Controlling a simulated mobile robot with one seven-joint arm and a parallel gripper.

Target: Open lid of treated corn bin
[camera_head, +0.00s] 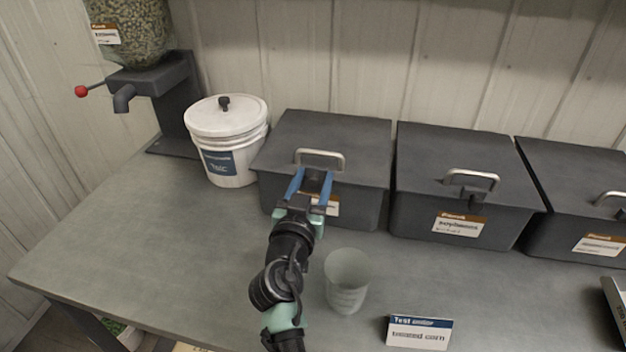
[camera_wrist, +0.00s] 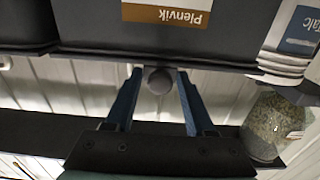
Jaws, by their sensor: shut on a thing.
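Three dark grey bins with closed lids stand in a row: a left bin (camera_head: 340,200), a middle bin (camera_head: 450,228) and a right bin (camera_head: 590,240). Each lid has a metal handle. The left bin's label, headed "Plenvik", shows upside down in the wrist view (camera_wrist: 180,14); its contents line is not readable, so I cannot tell which bin holds treated corn. My gripper (camera_head: 311,180) is at the left bin's front edge, below its lid handle (camera_head: 320,153). Its blue fingers stand either side of a dark round knob (camera_wrist: 160,80), and it is shut on that knob; the contact is not clear.
A white lidded bucket (camera_head: 228,140) stands left of the bins, with a seed hopper (camera_head: 135,30) and its red-tipped lever behind. A translucent cup (camera_head: 347,283) stands close right of my arm. The counter's left is clear.

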